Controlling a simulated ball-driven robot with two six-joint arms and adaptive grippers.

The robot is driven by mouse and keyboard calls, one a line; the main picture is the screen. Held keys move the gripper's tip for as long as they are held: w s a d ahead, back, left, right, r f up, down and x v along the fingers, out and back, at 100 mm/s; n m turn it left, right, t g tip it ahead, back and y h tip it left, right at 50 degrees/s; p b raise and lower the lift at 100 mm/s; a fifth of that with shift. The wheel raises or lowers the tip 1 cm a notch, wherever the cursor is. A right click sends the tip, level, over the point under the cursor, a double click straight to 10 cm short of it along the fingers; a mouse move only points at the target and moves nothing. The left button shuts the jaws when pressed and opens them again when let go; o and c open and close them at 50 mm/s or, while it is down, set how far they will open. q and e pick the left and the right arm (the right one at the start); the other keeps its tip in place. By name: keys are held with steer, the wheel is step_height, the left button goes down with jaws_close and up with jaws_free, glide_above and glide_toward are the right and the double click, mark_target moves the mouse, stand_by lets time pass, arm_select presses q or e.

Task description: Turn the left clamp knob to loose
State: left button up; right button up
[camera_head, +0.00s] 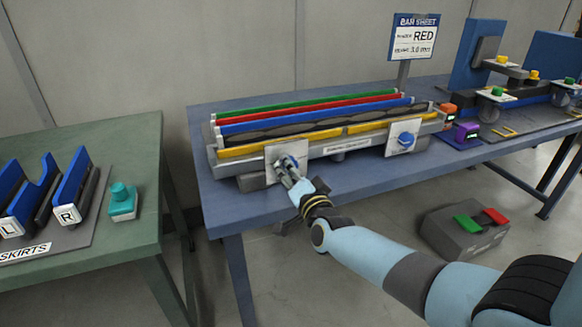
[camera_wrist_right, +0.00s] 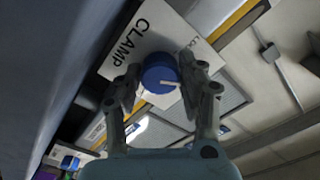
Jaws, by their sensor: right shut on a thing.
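The left clamp knob (camera_wrist_right: 160,74) is a blue round knob with a white pointer line, on a white plate (camera_wrist_right: 138,42) lettered CLAMP. In the head view this left plate (camera_head: 272,172) is on the front of the long fixture (camera_head: 226,167), and my gripper mostly covers its knob. My right gripper (camera_head: 291,173) is at the plate. In the right wrist view my right gripper (camera_wrist_right: 161,86) has one finger on each side of the knob and is shut on it. The right clamp knob (camera_head: 406,140) is blue on its own white plate. My left gripper is out of view.
The fixture holds green, red, blue and yellow bars on a blue table (camera_head: 360,185). A sign (camera_head: 415,38) stands behind. Orange and purple devices (camera_head: 466,131) sit to the right. A green table (camera_head: 90,250) with a teal button (camera_head: 122,199) is at left.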

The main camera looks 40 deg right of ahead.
steer(key=n+p, duration=0.1)
steer(key=n, duration=0.5)
steer(key=shift+f+p, duration=0.15)
steer(key=shift+p, duration=0.25)
steer(key=n+p, duration=0.1)
steer(key=n, duration=0.4)
steer(key=shift+s+d, duration=0.1)
steer(key=shift+f+n, duration=0.1)
steer(key=shift+n, duration=0.3)
steer(key=o, duration=1.2)
steer(key=v, duration=1.2)
